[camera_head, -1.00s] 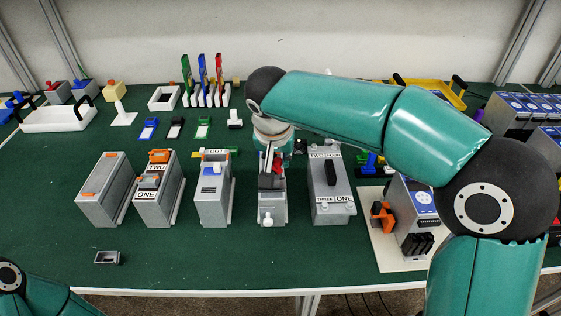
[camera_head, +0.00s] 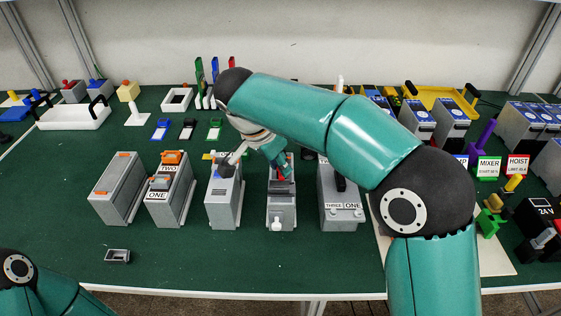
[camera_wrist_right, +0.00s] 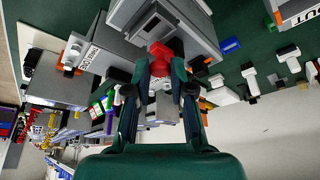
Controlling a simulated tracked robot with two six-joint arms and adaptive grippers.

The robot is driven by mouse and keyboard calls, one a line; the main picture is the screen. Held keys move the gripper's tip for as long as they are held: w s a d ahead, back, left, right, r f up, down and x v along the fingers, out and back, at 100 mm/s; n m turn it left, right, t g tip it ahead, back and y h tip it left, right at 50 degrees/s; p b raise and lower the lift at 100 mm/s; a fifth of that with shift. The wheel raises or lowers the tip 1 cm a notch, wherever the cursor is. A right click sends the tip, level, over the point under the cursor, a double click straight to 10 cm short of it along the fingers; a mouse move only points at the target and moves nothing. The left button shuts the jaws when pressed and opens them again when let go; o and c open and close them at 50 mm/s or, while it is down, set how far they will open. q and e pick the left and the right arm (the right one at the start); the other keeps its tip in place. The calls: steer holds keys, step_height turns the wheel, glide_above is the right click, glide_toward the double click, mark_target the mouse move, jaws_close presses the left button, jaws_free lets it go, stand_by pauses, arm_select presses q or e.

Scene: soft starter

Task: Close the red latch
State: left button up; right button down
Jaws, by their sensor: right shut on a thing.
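The red latch (camera_head: 285,174) is at the top of the grey box (camera_head: 281,213) in the middle of the row. In the right wrist view the red latch (camera_wrist_right: 161,54) sits between the fingertips of my right gripper (camera_wrist_right: 161,66), which is shut on it. In the head view my right gripper (camera_head: 279,162) reaches down to the box from the upper left and partly hides the latch, so its exact angle is unclear. Only a piece of my left arm shows at the lower left; its gripper is out of view.
Grey boxes flank the latch box closely: one (camera_head: 224,207) on the left and one labelled ONE (camera_head: 341,217) on the right. A small grey part (camera_head: 118,256) lies in front. Small coloured parts and a white tray (camera_head: 75,118) stand behind. The front green mat is mostly clear.

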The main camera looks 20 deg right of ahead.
steer(key=c, duration=1)
jaws_free()
steer(key=v, duration=1.2)
steer(key=shift+a, duration=0.15)
